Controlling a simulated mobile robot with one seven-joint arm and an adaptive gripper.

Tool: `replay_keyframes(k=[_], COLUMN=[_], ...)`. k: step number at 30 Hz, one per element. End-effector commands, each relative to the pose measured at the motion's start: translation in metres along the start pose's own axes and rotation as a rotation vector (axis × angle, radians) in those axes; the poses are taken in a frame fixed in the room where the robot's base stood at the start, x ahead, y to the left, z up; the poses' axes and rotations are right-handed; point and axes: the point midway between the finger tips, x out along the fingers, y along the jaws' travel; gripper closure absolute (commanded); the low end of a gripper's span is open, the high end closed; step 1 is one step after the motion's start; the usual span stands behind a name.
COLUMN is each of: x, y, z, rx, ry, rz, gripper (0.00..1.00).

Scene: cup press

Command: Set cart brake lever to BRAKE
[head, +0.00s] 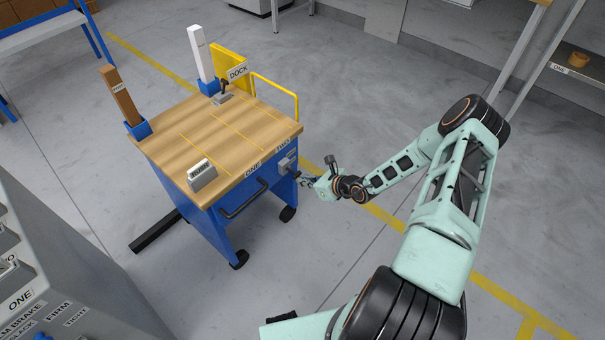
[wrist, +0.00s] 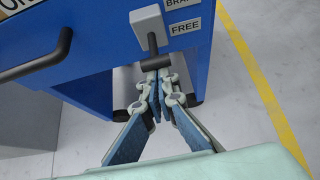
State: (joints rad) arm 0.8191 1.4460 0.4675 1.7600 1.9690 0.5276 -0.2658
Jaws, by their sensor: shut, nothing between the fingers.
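The cart (head: 185,150) has a wooden top and blue sides. Its brake lever is on the end panel: a light grey mount (wrist: 147,22) with a dark stem and a dark crossbar handle (wrist: 157,63) hanging down. The handle is below the level of the FREE label (wrist: 184,28); the BRAKE label (wrist: 180,4) is above that, partly cut off. In the head view the mount (head: 286,163) is small. My gripper (wrist: 155,82) is shut and empty, its tips just under the handle; I cannot tell whether they touch it. My gripper (head: 305,181) also shows beside the cart's corner in the head view.
A dark pull handle (wrist: 50,55) sticks out of the cart left of the lever. A yellow rail (head: 275,95) and a DOCK sign (head: 238,72) stand at the cart's far side. A grey console (head: 60,270) is at lower left.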

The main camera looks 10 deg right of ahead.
Motion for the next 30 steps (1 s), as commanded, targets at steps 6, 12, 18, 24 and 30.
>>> replay_keyframes(k=[6,12,18,24,30], x=[-0.009,-0.012,-0.014,-0.014,-0.014], y=[0.001,0.0,0.0,0.0,0.0], z=[0.017,0.023,0.026,0.03,0.033], rx=[-0.007,-0.007,0.0,0.0,0.0], ry=[0.132,0.252,0.293,0.291,0.288], rz=[0.003,0.001,0.0,0.001,0.001], gripper=[1.0,1.0,1.0,1.0,1.0])
